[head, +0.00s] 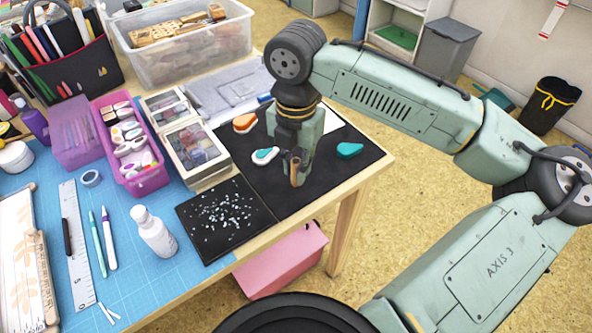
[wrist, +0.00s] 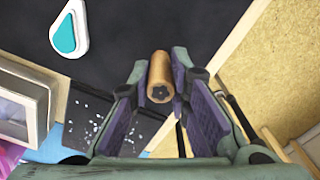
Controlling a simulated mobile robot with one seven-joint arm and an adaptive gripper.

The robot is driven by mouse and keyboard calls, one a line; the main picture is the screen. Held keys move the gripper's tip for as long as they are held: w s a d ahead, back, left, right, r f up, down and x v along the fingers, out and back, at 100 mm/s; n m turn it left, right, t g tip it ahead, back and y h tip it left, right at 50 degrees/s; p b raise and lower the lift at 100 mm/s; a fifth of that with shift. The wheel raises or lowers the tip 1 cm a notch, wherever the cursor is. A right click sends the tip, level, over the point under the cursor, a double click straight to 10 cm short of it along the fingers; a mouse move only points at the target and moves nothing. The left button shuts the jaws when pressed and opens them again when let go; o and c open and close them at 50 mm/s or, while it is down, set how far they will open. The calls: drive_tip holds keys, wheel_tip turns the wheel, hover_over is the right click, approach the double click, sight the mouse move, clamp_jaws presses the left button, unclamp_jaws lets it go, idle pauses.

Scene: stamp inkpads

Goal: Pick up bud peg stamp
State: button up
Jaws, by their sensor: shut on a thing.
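The bud peg stamp (wrist: 159,77) is a small wooden cylinder with a dark flower-like mark on the end that faces the wrist camera. My gripper (wrist: 160,90) has a purple-padded finger on each side of it and is shut on it. In the head view the stamp (head: 295,172) shows as a short brown peg at the fingertips of my gripper (head: 294,165), over the black mat. I cannot tell whether its lower end touches the mat.
On the black mat (head: 330,180) lie a teal-and-white inkpad (head: 265,155), an orange one (head: 245,123) and a teal one (head: 349,150). Clear-lidded boxes (head: 196,150) stand to the left. A black sheet with pale specks (head: 225,222) lies nearer the front table edge.

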sight(297, 161)
drive_tip(key=shift+c, duration=0.9)
drive_tip(key=shift+r, duration=0.1)
drive_tip(key=shift+r, duration=0.6)
wheel_tip(297, 161, up, 2)
drive_tip(key=shift+d+r+b, duration=0.1)
drive_tip(key=shift+b, duration=0.25)
drive_tip(key=s+d+r+b, duration=0.1)
drive_tip(key=s+d+b, duration=0.1)
drive_tip(key=s+d, duration=0.8)
drive_tip(key=shift+d+r, duration=0.2)
drive_tip(key=shift+d, duration=0.9)
drive_tip(key=shift+s, duration=0.1)
drive_tip(key=o, duration=0.3)
clamp_jaws()
